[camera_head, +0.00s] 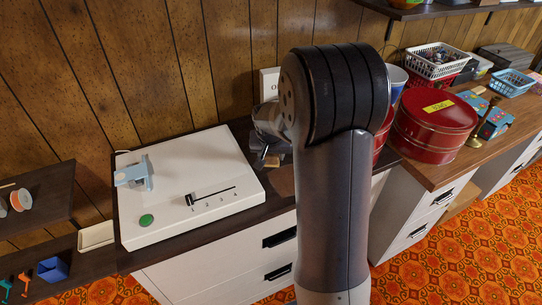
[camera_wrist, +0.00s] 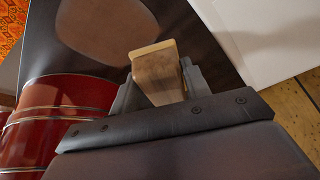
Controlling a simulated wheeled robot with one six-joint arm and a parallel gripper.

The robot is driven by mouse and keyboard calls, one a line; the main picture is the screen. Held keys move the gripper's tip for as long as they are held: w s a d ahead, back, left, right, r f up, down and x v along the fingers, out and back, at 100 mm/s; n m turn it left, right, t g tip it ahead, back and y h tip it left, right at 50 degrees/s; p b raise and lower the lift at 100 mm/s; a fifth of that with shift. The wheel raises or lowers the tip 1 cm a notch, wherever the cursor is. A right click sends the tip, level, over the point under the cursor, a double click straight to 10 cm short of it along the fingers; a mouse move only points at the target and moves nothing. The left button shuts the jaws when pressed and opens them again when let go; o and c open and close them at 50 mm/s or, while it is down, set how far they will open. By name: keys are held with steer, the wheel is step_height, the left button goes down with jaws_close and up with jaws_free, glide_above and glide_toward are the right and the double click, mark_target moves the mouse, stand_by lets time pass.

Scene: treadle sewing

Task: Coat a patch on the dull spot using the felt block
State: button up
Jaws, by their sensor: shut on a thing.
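My gripper (camera_wrist: 158,88) is shut on the felt block (camera_wrist: 157,68), a brown block with a paler tan end. The block points at the dark tabletop, and I cannot tell whether it touches it. The dull spot (camera_wrist: 105,30) is a rounded brown patch on that top, just up and left of the block in the wrist view. In the head view the dull spot (camera_head: 281,181) shows next to my arm, partly hidden by it. My gripper (camera_head: 268,152) is there just behind it, above the dark top, partly covered by my arm.
A white box (camera_head: 190,180) with a slider and green button stands left of the spot. A red round tin (camera_head: 432,130) stands to the right, with another red container partly behind my arm. The wood-panelled wall (camera_head: 150,60) closes off the back. Baskets stand farther right.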

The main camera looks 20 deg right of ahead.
steer(key=shift+r+p, duration=0.5)
steer(key=shift+r, duration=0.55)
